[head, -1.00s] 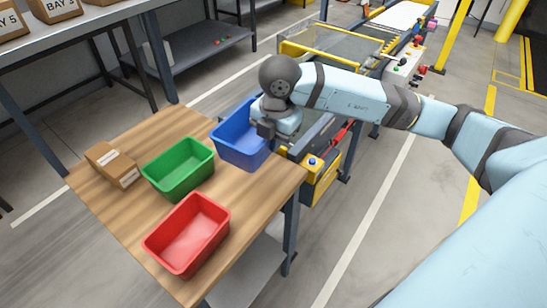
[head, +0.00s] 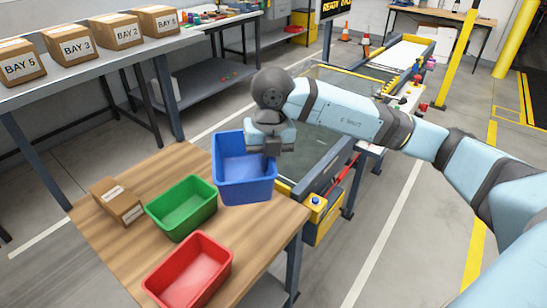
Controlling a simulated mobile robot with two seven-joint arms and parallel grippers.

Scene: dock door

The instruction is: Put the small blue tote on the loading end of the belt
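The small blue tote (head: 243,191) is upright at the far right corner of the wooden table in the head view. My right gripper (head: 269,150) comes down over its right wall, with a finger showing inside the tote. The gripper appears shut on that wall; the outer finger is hidden. Whether the tote's base touches the table I cannot tell. The belt (head: 318,142) starts just behind and right of the tote, its near end partly hidden by my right arm and the tote. My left gripper is not in view.
A green tote (head: 182,232), a red tote (head: 188,292) and a cardboard box (head: 118,201) are on the wooden table (head: 125,245). A yellow post unit with a blue button (head: 315,203) stands by the belt's near end. A shelf with labelled boxes (head: 75,45) is at the back left.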

